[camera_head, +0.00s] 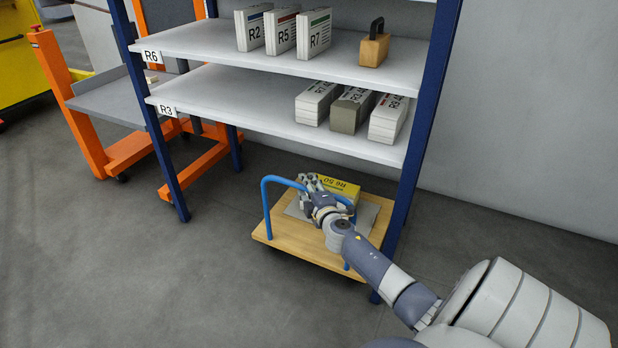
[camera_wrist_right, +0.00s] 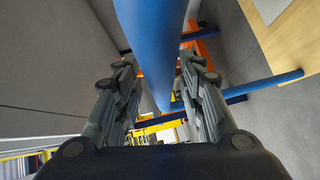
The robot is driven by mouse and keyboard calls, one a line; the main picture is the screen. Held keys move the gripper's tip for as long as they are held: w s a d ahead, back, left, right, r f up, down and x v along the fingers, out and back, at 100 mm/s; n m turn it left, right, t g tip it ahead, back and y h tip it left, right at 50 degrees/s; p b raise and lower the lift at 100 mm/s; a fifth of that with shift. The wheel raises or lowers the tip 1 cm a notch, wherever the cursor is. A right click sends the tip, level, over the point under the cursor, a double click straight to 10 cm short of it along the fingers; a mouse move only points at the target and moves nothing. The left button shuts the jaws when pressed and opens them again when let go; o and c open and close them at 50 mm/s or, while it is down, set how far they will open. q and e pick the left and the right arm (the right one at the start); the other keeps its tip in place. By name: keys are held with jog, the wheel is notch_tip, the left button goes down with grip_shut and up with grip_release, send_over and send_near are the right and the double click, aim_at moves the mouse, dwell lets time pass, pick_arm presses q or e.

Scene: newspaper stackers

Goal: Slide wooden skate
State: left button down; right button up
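The wooden skate (camera_head: 290,245) stands on the floor under the shelf rack, a flat board with a bent blue handle (camera_head: 266,203). My right gripper (camera_head: 308,182) reaches over the board at the handle. In the right wrist view the blue handle bar (camera_wrist_right: 152,30) runs between the two fingers of my right gripper (camera_wrist_right: 157,62). The fingers stand apart, with a small gap showing beside the bar, so they look open around it. Part of the handle is hidden behind my right arm in the head view. My left gripper is out of view.
A yellow package (camera_head: 345,188) marked R6 50 and a grey sheet (camera_head: 368,212) lie on the skate. The blue rack posts (camera_head: 160,145) stand close by on both sides. A shelf (camera_head: 260,118) hangs above. An orange-framed cart (camera_head: 90,150) stands at left.

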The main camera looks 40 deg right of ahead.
jog(key=shift+s+a, duration=0.1)
jog(key=v, duration=1.1)
jog(key=shift+s, duration=0.45)
